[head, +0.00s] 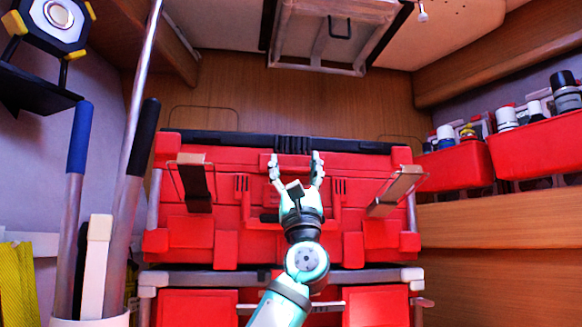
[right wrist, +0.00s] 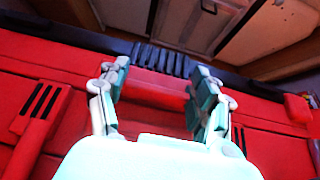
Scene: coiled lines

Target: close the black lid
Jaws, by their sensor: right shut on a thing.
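A black strip (head: 230,138) with a ridged middle runs along the far top edge of a red toolbox (head: 230,160); it looks like the black lid's edge. How far the lid stands open is not clear. My right gripper (head: 296,157) reaches over the toolbox's middle, its fingers apart on either side of a red bar. In the right wrist view the red bar (right wrist: 155,95) spans between the fingers, and the ridged black part (right wrist: 168,61) lies just beyond the tips. Contact is partly hidden by the fingers. My left gripper is out of view.
Two latches (head: 195,185) (head: 396,191) stick out at the toolbox's sides. Another red box (head: 195,305) sits below. Long-handled tools (head: 75,180) stand at the left. Red bins (head: 535,148) with bottles line the right shelf. A framed panel (head: 330,35) is at the back.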

